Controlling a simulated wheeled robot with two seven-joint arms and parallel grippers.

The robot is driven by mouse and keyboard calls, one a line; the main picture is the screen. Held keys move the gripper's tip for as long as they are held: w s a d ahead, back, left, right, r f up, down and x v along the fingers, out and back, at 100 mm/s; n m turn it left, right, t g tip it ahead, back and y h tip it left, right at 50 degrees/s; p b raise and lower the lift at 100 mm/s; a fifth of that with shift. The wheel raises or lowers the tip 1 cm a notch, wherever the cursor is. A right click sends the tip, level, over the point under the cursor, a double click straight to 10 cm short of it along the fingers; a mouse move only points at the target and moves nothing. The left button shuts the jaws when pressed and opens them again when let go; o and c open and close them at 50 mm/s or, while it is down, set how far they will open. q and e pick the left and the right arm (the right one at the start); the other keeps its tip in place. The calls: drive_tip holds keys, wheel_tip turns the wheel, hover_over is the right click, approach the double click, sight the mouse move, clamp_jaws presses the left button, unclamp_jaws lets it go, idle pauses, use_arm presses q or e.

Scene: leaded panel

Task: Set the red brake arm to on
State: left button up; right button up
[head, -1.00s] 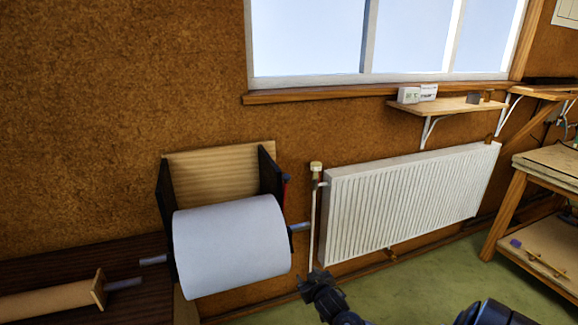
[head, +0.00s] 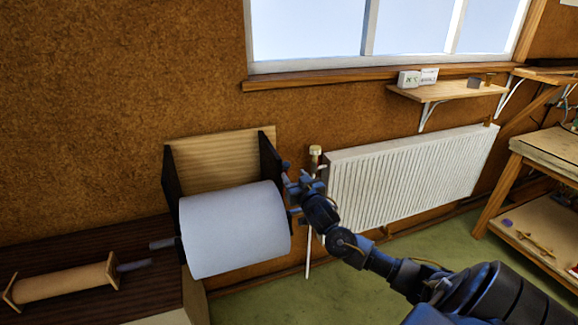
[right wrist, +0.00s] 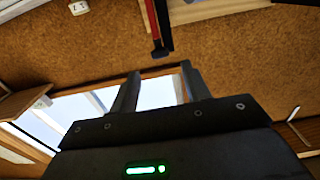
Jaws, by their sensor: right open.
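The red brake arm is on the outer side of the right black bracket (head: 270,163) of the roll holder. In the head view my right gripper (head: 288,182) is beside that bracket and mostly hides the arm. In the right wrist view the brake arm (right wrist: 165,25) shows as a red strip with a dark end, just beyond the fingertips. My right gripper (right wrist: 160,71) is open, with nothing between its fingers. The brake arm's setting cannot be read. A large white roll (head: 236,230) hangs between the brackets. My left gripper is not in view.
A white radiator (head: 410,175) stands just right of my right gripper, with a pipe and valve (head: 315,152) close by. A small shelf (head: 447,90) is above it. A wooden spool (head: 62,282) lies on the dark bench (head: 150,290) at left. Green floor is free below.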

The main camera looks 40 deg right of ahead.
sight(288, 167)
drive_tip(key=p+x, duration=0.1)
drive_tip(key=x, duration=0.4)
drive_tip(key=shift+w+d, duration=0.15)
drive_tip(key=shift+w, duration=0.25)
clamp_jaws()
